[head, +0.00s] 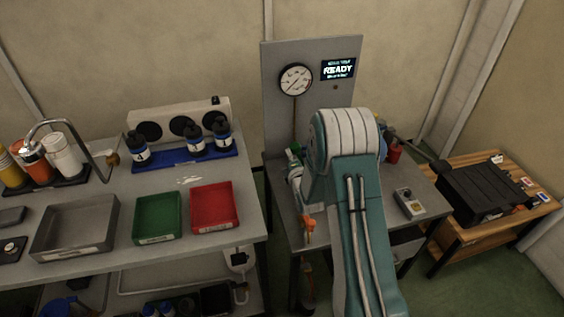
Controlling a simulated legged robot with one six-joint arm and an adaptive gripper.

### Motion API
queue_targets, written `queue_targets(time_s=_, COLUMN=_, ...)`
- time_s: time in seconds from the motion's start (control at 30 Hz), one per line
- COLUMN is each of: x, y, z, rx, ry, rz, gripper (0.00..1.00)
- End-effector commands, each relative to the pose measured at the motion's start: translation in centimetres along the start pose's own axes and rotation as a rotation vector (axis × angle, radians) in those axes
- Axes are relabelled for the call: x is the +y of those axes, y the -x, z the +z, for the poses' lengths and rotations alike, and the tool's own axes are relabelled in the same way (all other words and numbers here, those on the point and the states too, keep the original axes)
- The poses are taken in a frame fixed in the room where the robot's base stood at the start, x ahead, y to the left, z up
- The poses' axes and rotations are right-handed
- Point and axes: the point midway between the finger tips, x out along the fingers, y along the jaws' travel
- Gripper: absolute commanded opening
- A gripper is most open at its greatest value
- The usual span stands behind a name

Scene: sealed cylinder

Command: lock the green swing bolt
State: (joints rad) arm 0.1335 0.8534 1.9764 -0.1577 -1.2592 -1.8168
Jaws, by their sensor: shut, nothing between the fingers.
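A small green part (294,148), which looks like the green swing bolt, shows at the left edge of my teal arm in the head view. It sits by a pale metal fitting (295,174) on the grey bench. Whether the bolt is swung in or out cannot be told at this size. My arm covers the middle of the bench and most of whatever stands there, so the sealed cylinder is largely hidden. My gripper is not visible, hidden behind the arm or out of frame.
An orange part (308,229) hangs at the bench's front left; a red part (394,153) shows right of my arm. A gauge (295,79) and a READY display (339,70) are on the back panel. A small control box (409,203) stands at right.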

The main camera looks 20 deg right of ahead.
Motion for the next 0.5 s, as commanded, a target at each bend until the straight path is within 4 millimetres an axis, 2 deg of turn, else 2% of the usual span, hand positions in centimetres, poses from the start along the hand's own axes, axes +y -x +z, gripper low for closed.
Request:
queue_targets(time_s=0.3, x=0.4, y=0.1, z=2.8, rx=-0.002, ry=-0.216, rz=0.003, gripper=0.0)
queue_targets(time_s=0.5, x=0.4, y=0.1, z=3.7, rx=-0.001, ry=-0.211, rz=0.003, gripper=0.0)
